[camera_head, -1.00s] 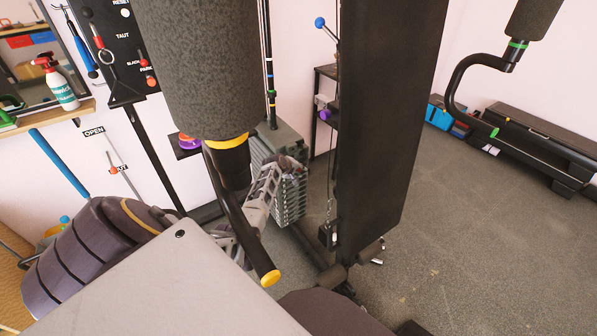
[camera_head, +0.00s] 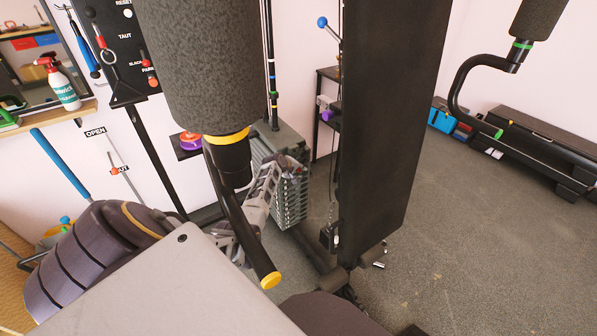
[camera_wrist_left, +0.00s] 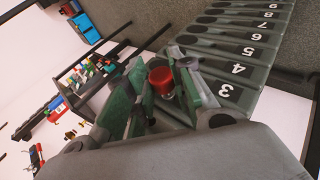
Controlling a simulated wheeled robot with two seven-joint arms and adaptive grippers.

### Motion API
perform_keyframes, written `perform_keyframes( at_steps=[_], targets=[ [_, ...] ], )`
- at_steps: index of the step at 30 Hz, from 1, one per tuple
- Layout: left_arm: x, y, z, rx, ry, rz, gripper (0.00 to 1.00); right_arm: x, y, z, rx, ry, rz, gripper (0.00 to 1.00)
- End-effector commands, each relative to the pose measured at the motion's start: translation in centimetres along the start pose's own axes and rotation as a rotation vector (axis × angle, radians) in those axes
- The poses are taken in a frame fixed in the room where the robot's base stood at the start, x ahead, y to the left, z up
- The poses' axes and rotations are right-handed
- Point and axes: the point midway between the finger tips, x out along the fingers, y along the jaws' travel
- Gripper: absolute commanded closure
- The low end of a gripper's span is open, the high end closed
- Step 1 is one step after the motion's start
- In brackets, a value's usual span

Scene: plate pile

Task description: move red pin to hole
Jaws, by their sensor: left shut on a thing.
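The red pin (camera_wrist_left: 162,80) shows its round red head in the left wrist view, between the green-padded fingers of my left gripper (camera_wrist_left: 165,86), which is shut on it. The grey weight stack (camera_wrist_left: 258,50) has plates numbered from 3 upward, with dark round spots beside the numbers. The pin is close to the low-numbered plates; its shaft is hidden, so I cannot tell whether it is in a hole. In the head view, my left gripper (camera_head: 284,172) is at the top front of the weight stack (camera_head: 292,207). My right gripper is not in view.
A thick padded roller with a black handle (camera_head: 240,215) hangs in front of my left arm. A tall black upright (camera_head: 385,120) stands right of the stack. Open floor (camera_head: 480,240) lies to the right.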

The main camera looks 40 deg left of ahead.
Motion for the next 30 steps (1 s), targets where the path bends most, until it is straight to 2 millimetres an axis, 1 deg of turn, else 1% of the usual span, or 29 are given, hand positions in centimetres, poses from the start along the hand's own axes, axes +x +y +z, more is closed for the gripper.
perform_keyframes(
  at_steps=[1,10,11,16,30],
  targets=[
    [-0.12,0.59,-0.52,0.001,0.007,0.009,1.0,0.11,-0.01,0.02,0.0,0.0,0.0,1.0],
    [0.02,0.53,-0.9,0.0,0.006,0.008,1.0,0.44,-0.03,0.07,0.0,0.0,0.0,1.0],
    [0.0,0.52,-0.85,0.0,0.006,0.008,0.73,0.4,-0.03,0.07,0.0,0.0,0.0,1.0],
    [0.02,0.45,-0.77,0.0,0.004,0.006,0.51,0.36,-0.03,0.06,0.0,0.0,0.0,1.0],
    [-0.04,0.29,-0.62,0.0,0.002,0.004,0.51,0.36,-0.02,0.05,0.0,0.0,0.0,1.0]
  ],
)
